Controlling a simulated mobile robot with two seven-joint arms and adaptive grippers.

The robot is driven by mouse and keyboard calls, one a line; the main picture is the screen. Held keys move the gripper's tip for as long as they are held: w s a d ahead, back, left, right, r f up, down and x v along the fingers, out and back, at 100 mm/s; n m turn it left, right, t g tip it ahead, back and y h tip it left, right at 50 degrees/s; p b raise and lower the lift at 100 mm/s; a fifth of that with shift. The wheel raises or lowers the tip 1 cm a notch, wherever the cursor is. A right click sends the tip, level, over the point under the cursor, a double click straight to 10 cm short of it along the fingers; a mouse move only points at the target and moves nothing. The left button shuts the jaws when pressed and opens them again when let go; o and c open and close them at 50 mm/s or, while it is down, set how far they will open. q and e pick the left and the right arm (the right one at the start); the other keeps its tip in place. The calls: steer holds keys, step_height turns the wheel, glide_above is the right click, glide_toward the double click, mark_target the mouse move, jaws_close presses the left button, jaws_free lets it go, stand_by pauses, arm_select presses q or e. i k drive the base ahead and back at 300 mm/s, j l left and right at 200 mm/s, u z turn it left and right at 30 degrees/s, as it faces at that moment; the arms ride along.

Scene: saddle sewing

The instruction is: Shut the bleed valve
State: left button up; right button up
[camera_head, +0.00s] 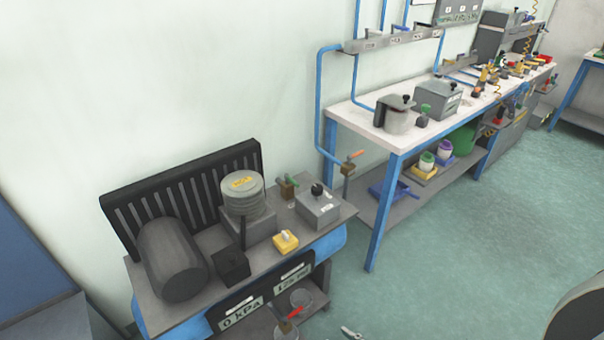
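Several small valves show, and I cannot tell by label which is the bleed valve. A brass valve with a red handle (292,315) sits low at the front of the pump cart, over the lower shelf; its handle slants up to the right. Another valve with an orange-red lever (350,162) hangs at the end of the blue pipe, between cart and bench.
The pump cart (215,268) carries a dark motor cylinder (172,262), a round ribbed canister (247,196), a yellow switch block (285,241) and panels reading "0 kPa" and "175 ml". A long workbench (362,117) stands to the right. The green floor (450,240) in front of it is open.

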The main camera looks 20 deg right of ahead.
mark_target(288, 179)
steer(key=i+l, duration=0.15)
steer(key=l, duration=0.35)
steer(key=i+l+u, duration=0.1)
steer(key=l, duration=0.35)
steer(key=i+l, duration=0.1)
steer(key=l, duration=0.4)
steer(key=i+l, duration=0.15)
steer(key=l, duration=0.3)
steer(key=u, duration=0.05)
